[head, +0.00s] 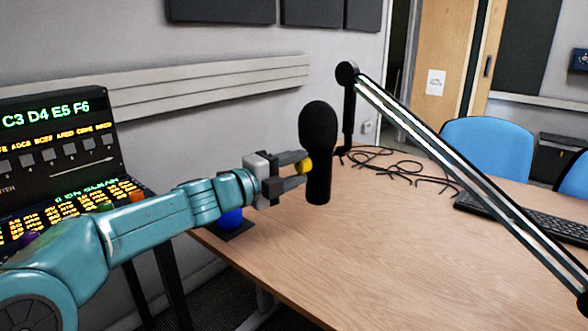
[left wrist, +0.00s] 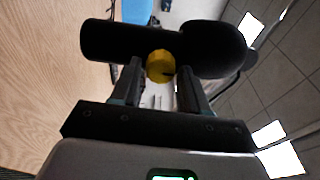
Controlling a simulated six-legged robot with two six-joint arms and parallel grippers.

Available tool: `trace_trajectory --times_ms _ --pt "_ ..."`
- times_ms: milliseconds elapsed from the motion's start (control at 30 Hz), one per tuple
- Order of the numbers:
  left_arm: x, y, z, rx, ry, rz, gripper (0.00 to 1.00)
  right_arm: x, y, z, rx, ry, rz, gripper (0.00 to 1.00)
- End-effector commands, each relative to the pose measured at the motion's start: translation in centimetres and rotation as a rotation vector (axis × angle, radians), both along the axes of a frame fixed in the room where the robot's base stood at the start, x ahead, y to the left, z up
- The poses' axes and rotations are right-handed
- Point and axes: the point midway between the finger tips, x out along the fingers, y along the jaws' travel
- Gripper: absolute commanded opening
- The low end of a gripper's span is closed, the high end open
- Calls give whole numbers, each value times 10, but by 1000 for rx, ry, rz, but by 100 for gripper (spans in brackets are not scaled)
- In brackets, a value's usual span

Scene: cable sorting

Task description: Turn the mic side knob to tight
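The black microphone (head: 318,150) hangs upright from the boom arm (head: 440,165) above the table. Its yellow side knob (head: 305,163) faces my left gripper (head: 294,170). In the left wrist view the microphone (left wrist: 110,42) lies across the top, and the knob (left wrist: 160,65) shows a small dark mark at its lower right. My left gripper (left wrist: 160,75) is open, one finger on each side of the knob, with narrow gaps between fingers and knob. The fingertips reach close to the microphone body; whether they touch it I cannot tell. My right gripper is not in view.
The wooden table (head: 400,270) is mostly clear in front. Black cables (head: 390,165) and a keyboard (head: 530,220) lie on it. A lit console (head: 60,165) stands at the left. A blue object (head: 231,218) sits at the table's left edge, behind my arm. Blue chairs (head: 488,146) stand behind.

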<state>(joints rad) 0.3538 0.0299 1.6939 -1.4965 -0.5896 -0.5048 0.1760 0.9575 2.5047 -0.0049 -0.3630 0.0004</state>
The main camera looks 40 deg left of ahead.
Motion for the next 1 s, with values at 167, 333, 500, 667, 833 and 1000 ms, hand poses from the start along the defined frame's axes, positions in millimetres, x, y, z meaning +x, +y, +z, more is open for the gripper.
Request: trace_trajectory --times_ms 167,333,500,667,833,1000 --pt "0 0 0 -1 0 0 60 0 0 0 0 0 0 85" --pt "-1 1 0 -2 0 0 60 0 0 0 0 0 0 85" --pt "-21 7 2 -1 -1 4 60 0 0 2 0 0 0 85" --pt "-61 17 2 -1 -1 7 60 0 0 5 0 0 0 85" --pt "-105 28 1 0 0 7 60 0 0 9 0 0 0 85" --pt "-138 37 0 -1 1 6 60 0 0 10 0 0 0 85"
